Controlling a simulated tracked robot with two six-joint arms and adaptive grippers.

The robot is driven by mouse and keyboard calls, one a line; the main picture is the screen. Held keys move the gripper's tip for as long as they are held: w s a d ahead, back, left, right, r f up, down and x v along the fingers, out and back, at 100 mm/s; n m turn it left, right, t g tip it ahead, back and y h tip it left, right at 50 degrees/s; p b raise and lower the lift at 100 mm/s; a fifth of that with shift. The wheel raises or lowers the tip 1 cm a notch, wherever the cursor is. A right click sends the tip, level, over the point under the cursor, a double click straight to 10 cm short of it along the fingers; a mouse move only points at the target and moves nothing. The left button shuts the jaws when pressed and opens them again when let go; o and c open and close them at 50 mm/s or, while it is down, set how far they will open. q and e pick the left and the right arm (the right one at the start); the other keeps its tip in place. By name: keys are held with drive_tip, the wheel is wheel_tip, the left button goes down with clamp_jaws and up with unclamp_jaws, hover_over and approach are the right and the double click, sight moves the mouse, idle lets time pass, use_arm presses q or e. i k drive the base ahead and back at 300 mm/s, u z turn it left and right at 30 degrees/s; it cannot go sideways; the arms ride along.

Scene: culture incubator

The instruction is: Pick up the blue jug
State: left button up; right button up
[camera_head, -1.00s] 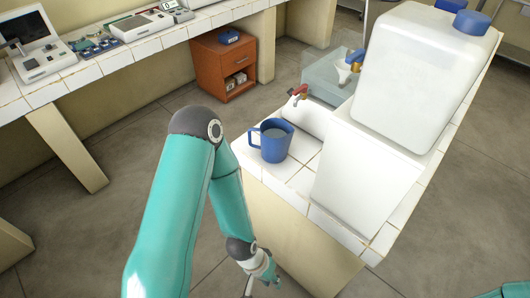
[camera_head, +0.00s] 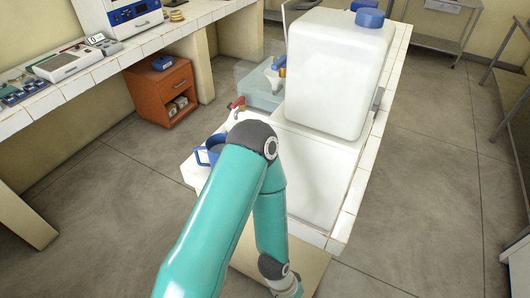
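The blue jug (camera_head: 214,153) stands upright on the white tiled counter (camera_head: 194,174), near its left end. My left arm's elbow covers much of the jug; its handle and part of its rim still show on the left side. The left forearm hangs down in front of the counter, and its wrist runs off the bottom edge, so the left gripper is out of the frame. My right arm and gripper are not in view.
A large white container with a blue cap (camera_head: 338,72) stands on a white block (camera_head: 318,172) right of the jug. A red-handled tap (camera_head: 237,103) and a clear basin (camera_head: 258,88) are behind the jug. An orange cabinet (camera_head: 158,92) stands at back left. Open floor lies right.

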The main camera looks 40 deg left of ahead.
sight(214, 145)
drive_tip(key=u, duration=1)
drive_tip(key=i, duration=0.1)
drive_tip(key=z, duration=2.4)
drive_tip(key=k, duration=0.2)
drive_tip(key=u, duration=0.3)
drive_tip(key=k, duration=0.3)
drive_tip(key=z, duration=0.6)
drive_tip(key=i, duration=0.15)
drive_tip(key=u, duration=1.4)
drive_tip(key=k, duration=0.15)
drive_tip(key=u, duration=1.05)
drive_tip(key=i, duration=0.2)
drive_tip(key=u, duration=0.45)
